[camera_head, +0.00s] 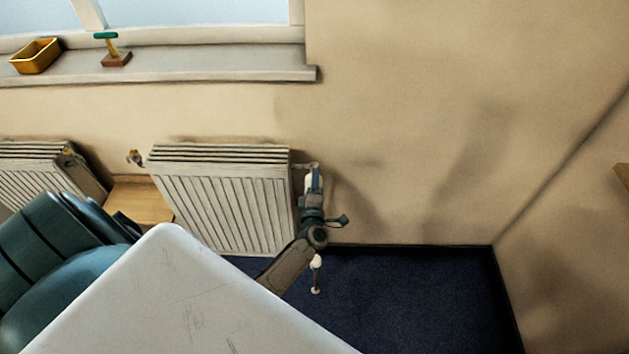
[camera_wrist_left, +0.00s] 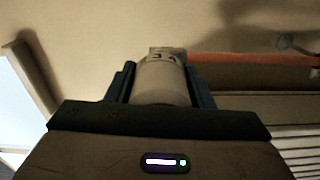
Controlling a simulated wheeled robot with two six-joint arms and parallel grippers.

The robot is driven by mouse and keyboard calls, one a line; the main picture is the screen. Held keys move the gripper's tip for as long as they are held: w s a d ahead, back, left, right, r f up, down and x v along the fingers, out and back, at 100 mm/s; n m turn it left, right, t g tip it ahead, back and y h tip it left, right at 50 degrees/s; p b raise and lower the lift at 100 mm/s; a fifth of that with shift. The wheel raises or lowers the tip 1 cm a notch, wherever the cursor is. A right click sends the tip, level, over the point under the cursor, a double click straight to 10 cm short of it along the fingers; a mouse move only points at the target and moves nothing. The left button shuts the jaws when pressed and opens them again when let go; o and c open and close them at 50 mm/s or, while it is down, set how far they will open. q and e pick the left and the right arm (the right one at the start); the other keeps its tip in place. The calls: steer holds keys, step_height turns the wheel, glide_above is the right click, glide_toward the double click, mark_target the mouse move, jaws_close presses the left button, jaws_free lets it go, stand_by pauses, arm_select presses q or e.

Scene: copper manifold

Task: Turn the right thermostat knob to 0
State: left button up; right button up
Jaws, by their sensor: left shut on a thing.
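The right thermostat knob is a pale cylinder (camera_wrist_left: 162,82) with dark marks near its far end in the left wrist view; the marks are too blurred to read surely. In the head view a pale bit of the knob (camera_head: 310,182) shows at the right end of the ribbed radiator (camera_head: 222,200). My left gripper (camera_head: 314,178) is around the knob, with one finger on each side, and it is shut on the knob; it also shows in the left wrist view (camera_wrist_left: 162,88). The gripper hides most of the knob in the head view. My right gripper is not in view.
A second radiator (camera_head: 40,172) stands at the left. A brass-coloured fitting (camera_head: 135,157) is between the radiators. A yellow basket (camera_head: 36,56) and a green-topped item (camera_head: 108,48) stand on the windowsill. A pale scratched surface (camera_head: 175,300) fills the lower left. Dark floor lies open at right.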

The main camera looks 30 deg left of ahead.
arm_select(q)
steer(key=shift+f+m, duration=0.1)
steer(key=shift+m, duration=0.4)
steer(key=o, duration=1)
steer(key=shift+c, duration=0.2)
steer(key=shift+s, duration=0.1)
steer(key=b+v, duration=0.1)
steer(key=v, duration=0.9)
steer(key=shift+s+d+b, duration=0.2)
steer(key=shift+s+b, duration=0.1)
